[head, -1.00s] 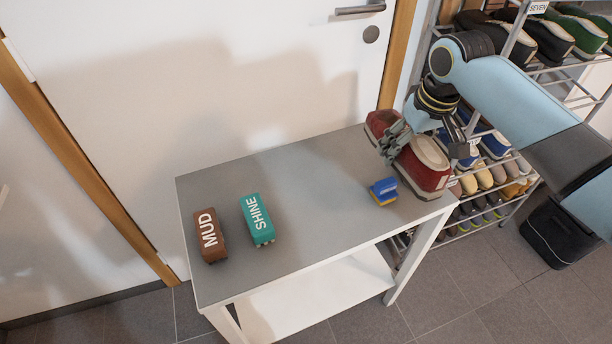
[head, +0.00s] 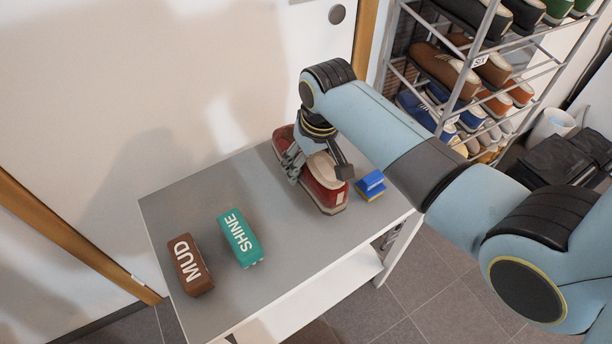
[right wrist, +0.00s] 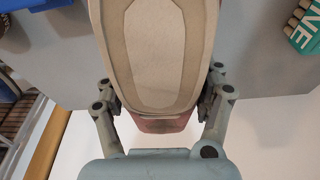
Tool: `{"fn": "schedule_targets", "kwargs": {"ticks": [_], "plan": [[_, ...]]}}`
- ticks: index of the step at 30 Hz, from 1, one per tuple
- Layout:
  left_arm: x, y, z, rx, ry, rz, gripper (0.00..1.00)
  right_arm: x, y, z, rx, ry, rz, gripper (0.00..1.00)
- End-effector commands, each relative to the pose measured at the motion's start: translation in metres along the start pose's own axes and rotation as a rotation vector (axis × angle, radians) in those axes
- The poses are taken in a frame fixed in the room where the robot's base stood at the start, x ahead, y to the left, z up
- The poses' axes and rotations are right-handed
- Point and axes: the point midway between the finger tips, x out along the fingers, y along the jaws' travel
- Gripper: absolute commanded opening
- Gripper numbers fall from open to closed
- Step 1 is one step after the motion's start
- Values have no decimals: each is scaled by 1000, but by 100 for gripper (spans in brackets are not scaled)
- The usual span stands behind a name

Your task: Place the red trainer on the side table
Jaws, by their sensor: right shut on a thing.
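The red trainer (head: 325,190) is at the back right part of the side table (head: 190,195) in the head view. My right gripper (head: 308,165) is shut on the trainer across its middle. My left gripper is not in view.
A brown MUD brush (head: 190,265) and a teal SHINE brush (head: 240,238) lie at the table's left. A blue and yellow brush (head: 370,185) is close beside the trainer. A shoe rack (head: 470,80) stands behind right. The tabletop's middle is clear.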

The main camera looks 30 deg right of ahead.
Motion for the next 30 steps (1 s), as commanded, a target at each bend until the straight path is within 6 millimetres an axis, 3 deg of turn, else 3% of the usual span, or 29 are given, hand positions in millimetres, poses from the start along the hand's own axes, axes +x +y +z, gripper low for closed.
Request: {"fn": "schedule_targets", "kwargs": {"ticks": [6, 11, 20, 21, 26, 30], "plan": [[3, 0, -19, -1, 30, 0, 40, 20, -7, 4, 0, -2, 1, 28], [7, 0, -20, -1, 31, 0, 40, 41, -6, 8, 0, 0, 1, 28], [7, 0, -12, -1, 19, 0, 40, 43, -6, 9, 0, 1, 0, 28], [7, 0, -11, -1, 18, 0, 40, 44, -6, 9, 0, 0, 0, 72], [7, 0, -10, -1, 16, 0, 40, 44, -6, 9, 0, 0, 1, 93], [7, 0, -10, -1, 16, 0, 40, 44, -6, 9, 0, 0, 1, 96]]}}
